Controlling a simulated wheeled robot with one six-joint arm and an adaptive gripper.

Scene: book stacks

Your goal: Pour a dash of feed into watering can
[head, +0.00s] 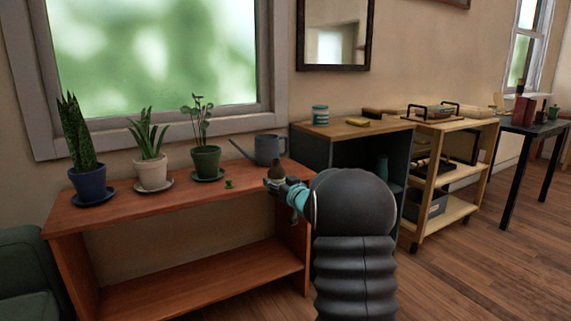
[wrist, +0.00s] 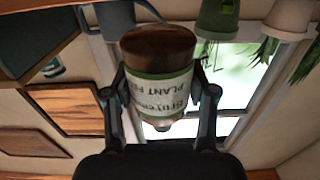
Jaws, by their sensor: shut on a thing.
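My gripper (head: 275,185) is shut on a small brown bottle (head: 278,168), held above the right end of the reddish wooden shelf. In the wrist view, which is upside down, the bottle (wrist: 158,50) sits between the fingers (wrist: 160,95). Its green-edged label reads plant feed; its base points to the picture's top, so it is about upright. The blue-grey watering can (head: 267,150) stands on the shelf behind the bottle, spout to the left. Part of it shows in the wrist view (wrist: 115,17). A small green piece (head: 229,184), perhaps a cap, lies on the shelf.
Three potted plants stand on saucers along the wooden shelf (head: 130,206): in blue (head: 90,184), cream (head: 152,174) and green (head: 206,162) pots.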

